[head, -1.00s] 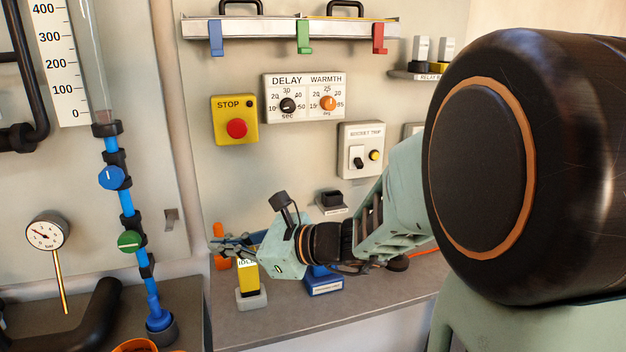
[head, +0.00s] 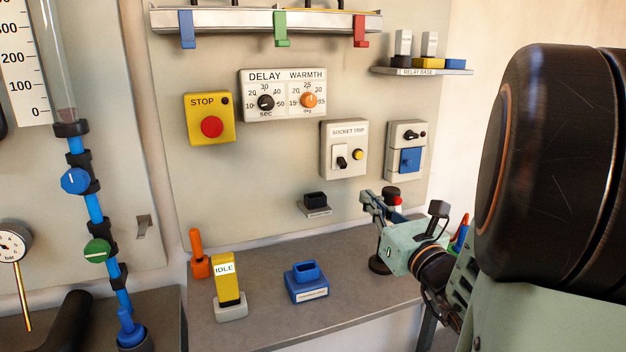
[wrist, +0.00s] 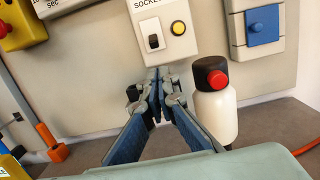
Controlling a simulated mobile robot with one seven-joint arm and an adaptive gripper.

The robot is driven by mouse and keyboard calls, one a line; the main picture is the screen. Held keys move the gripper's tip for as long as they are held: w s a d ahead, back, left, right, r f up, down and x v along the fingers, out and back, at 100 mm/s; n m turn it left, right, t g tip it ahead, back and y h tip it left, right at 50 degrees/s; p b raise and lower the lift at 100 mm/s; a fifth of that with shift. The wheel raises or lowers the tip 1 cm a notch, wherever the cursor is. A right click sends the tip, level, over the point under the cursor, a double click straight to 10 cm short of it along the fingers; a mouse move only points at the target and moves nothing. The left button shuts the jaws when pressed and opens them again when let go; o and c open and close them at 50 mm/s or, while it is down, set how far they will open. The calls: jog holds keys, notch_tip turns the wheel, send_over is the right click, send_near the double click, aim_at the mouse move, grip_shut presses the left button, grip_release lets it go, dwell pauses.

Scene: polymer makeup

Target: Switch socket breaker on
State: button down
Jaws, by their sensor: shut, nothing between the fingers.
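The socket breaker is the pale box labelled SOCKET TRIP (head: 344,136) on the wall panel, with a black toggle (head: 341,163) and a yellow button (head: 358,155). The toggle sits in the lower part of its white plate. In the wrist view the box (wrist: 176,12) is straight ahead, with the toggle (wrist: 154,41) left of the yellow button (wrist: 179,28). My gripper (head: 366,202) is below and slightly right of the box, apart from it. Its fingers are shut and empty in the wrist view (wrist: 158,78), pointing toward the box's lower edge.
A white bottle with a black and red top (wrist: 216,115) stands close to the right of my fingers. A switch box with a blue cover (head: 409,160) is right of the breaker. A small black holder (head: 315,202) is below left. The bench front has a blue holder (head: 306,284) and an IDLE block (head: 228,282).

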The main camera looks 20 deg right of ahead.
aim_at(342, 163)
jog(key=w, duration=0.6)
jog(key=w+r, duration=0.1)
jog(key=w, duration=0.3)
jog(key=shift+a, duration=0.25)
jog(key=shift+d+r+p, duration=0.1)
jog(key=shift+r+p, duration=0.1)
jog(key=shift+p, duration=0.5)
